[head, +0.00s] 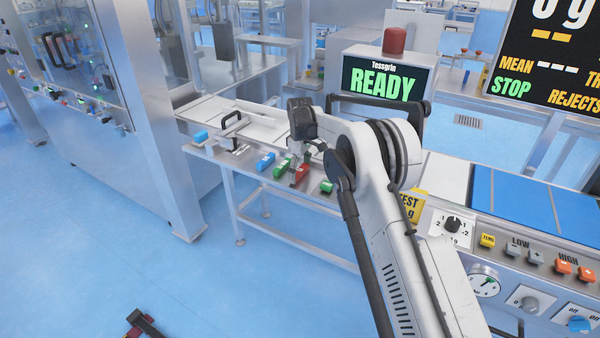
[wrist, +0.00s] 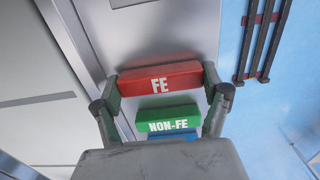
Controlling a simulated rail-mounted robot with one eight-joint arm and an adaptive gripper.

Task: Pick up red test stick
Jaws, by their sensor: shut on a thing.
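The red test stick (wrist: 160,79), marked FE, lies across between the two fingers of my gripper (wrist: 161,88) in the wrist view, with a finger against each end. In the head view the red stick (head: 301,174) is at the front ledge of the conveyor, below my gripper (head: 297,167). My gripper is shut on the red stick. I cannot tell whether the stick is clear of the ledge. The arm partly covers this area in the head view.
A green stick marked NON-FE (wrist: 168,119) lies beside the red one, then a blue stick (head: 265,161). Another green stick (head: 327,187) is to the right. A black handle (head: 231,120) stands left on the conveyor. A READY screen (head: 383,82) is behind.

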